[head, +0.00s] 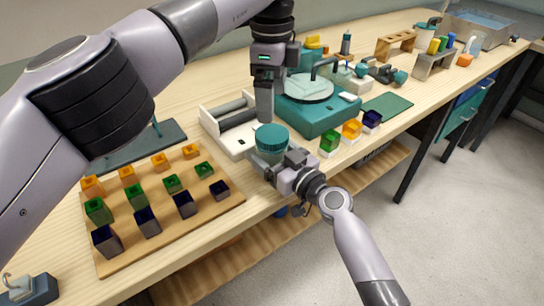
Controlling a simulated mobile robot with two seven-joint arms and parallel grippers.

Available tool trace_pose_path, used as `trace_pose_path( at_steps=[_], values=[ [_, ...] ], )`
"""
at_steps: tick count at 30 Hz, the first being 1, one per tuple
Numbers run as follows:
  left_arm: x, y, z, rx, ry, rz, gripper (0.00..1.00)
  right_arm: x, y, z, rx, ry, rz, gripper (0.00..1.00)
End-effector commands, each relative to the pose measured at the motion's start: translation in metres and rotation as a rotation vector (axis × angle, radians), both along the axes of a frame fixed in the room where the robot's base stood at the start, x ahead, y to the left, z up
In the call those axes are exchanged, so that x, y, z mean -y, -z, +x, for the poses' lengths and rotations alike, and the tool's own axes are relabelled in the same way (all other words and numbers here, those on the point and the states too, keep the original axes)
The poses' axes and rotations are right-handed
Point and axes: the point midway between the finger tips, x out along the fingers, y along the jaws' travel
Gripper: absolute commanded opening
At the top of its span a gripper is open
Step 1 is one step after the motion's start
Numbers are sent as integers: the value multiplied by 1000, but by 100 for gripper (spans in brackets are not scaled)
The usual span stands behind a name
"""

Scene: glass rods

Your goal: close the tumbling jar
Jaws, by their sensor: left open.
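The tumbling jar (268,155) is a squat, clear-looking jar at the table's front edge. A ribbed teal lid (272,137) sits on its top; I cannot tell if it is fully tightened. My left gripper (264,117) points down just behind and above the lid. It is open, with nothing seen between its fingers. My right gripper (274,168) reaches in from the lower right, its fingers at the jar's body, and appears shut on it. The gripper hides part of the jar's lower body.
A wooden board (222,211) with several orange, green and dark blue cups lies at left. A white tray (208,120) and a teal machine (310,115) stand behind the jar. Small coloured blocks (351,130) sit right of it. The floor at right is clear.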

Motion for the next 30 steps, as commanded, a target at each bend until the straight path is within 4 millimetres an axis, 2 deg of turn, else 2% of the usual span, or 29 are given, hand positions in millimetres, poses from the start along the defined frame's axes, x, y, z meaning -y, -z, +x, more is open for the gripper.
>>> trace_pose_path(
  at_steps=[6, 17, 20, 30],
  values=[
    [0, 0, 0, 0, -83, 0, 95, 0, 0, 0, 0, 1, -1, 0],
    [0, 2, 0, -1, -84, 0, 95, 0, 0, 0, 0, 1, -1, 0],
    [0, 10, 0, -2, -84, 0, 95, 0, 0, 0, 0, 1, -1, 0],
    [0, 62, 0, -3, -84, -1, 95, 0, 0, 0, 0, 1, -1, 0]
  ],
)
